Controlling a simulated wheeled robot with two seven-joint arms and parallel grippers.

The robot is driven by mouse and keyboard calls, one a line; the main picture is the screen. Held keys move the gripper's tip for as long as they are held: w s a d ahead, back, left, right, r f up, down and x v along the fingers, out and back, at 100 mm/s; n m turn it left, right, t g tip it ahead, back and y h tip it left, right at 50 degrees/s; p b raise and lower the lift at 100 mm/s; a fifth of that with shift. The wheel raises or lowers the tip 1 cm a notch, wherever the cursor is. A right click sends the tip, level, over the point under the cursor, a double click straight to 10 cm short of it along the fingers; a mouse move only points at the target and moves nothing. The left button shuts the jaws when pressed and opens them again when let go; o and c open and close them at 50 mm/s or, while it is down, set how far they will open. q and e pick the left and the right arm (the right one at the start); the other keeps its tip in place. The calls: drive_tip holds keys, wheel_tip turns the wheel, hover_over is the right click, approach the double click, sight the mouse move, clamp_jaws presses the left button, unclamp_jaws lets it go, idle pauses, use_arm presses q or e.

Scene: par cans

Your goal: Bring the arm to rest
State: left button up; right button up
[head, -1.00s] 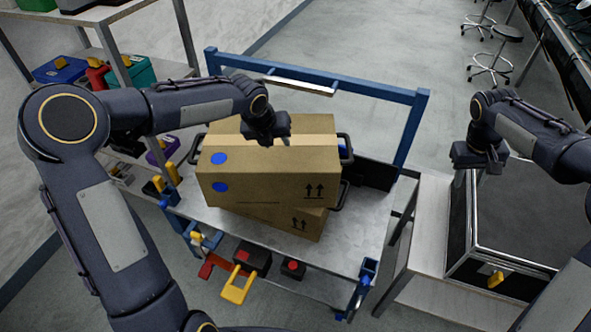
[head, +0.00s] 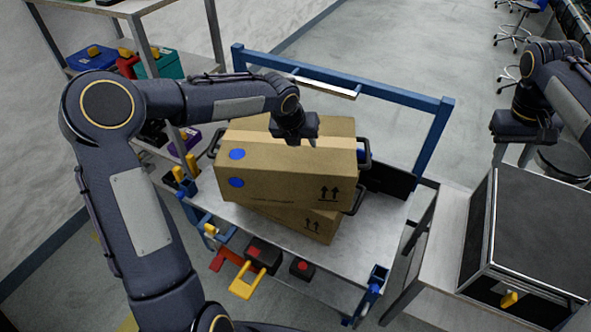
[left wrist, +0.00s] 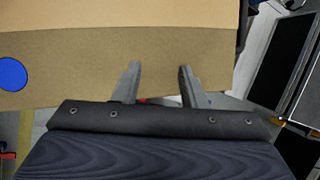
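My left gripper (head: 306,140) is above and in front of the upper cardboard box on the blue-framed cart. In the left wrist view its two fingers (left wrist: 158,82) are apart with nothing between them, and the box (left wrist: 120,65) fills the view beyond the tips. I cannot tell whether the fingers touch the box.
The blue-framed cart (head: 445,140) carries the boxes and a black panel. A black case (head: 535,215) with silver edges stands on a table at the right. A shelf (head: 135,8) with coloured bins is at the upper left. Floor is clear behind the cart.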

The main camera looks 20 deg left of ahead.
drive_tip(key=shift+r, duration=0.1)
idle(0.4)
